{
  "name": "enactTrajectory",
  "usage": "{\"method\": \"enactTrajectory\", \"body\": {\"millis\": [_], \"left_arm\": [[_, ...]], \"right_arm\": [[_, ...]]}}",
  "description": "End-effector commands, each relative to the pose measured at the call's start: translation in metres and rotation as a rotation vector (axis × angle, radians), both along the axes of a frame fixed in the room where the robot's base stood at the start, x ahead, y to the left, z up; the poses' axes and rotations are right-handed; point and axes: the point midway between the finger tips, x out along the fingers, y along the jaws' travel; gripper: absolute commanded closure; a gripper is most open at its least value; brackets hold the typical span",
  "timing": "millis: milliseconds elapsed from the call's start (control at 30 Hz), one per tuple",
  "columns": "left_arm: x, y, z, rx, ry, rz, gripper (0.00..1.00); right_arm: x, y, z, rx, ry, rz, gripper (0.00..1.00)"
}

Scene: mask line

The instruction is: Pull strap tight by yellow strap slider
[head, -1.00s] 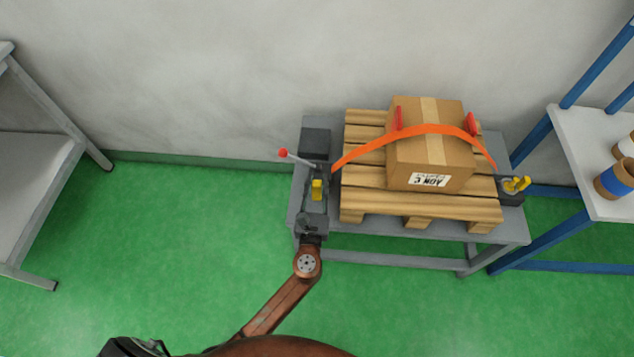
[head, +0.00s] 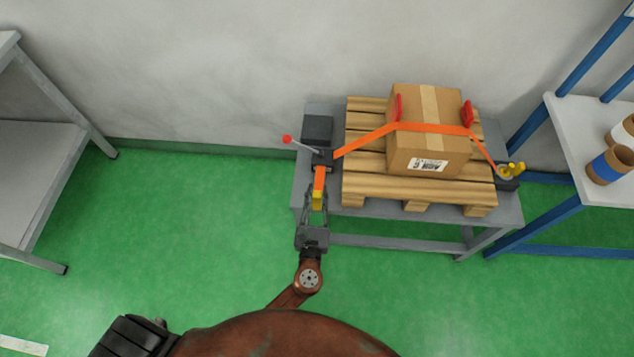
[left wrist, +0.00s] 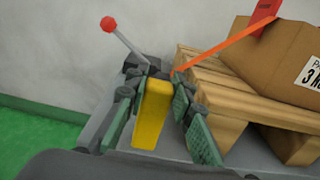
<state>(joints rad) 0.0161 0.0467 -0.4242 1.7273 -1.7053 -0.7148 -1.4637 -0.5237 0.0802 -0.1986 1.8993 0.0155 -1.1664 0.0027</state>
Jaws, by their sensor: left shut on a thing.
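The yellow strap slider (head: 317,203) hangs at the near end of the orange strap (head: 365,143). My left gripper (head: 316,198) is shut on it, at the front edge of the grey table. In the left wrist view the slider (left wrist: 152,115) sits between the green-padded fingers. The strap runs through the dark buckle with a red-knobbed lever (head: 322,160), then in straight lines over two red corner guards and across the cardboard box (head: 425,155) to the yellow-handled anchor (head: 511,172) at right. My right gripper is not in view.
The box stands on a wooden pallet (head: 417,190) on the grey table (head: 390,213). A blue-framed shelf (head: 600,150) with rolls stands at right, a grey table (head: 40,160) at left. The green floor (head: 200,230) between is clear.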

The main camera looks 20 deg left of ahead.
Motion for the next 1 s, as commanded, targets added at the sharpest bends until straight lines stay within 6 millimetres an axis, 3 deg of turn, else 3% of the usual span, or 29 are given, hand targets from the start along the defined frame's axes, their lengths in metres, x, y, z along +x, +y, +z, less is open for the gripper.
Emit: {"method": "enactTrajectory", "body": {"millis": [333,367,600,1000], "left_arm": [[-0.0036,-0.0012,-0.0009,0.0,0.001,0.0,1.0],[-0.0037,-0.0014,-0.0009,0.0,0.001,0.0,0.77],[-0.003,-0.001,-0.0003,0.0,0.0,0.0,0.6],[-0.011,-0.0026,-0.0008,0.001,0.001,0.001,0.59]], "right_arm": [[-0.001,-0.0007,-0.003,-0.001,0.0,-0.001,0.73],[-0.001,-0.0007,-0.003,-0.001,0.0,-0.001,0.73],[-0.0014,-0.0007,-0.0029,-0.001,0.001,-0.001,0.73],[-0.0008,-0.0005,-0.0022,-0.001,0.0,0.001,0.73]]}}
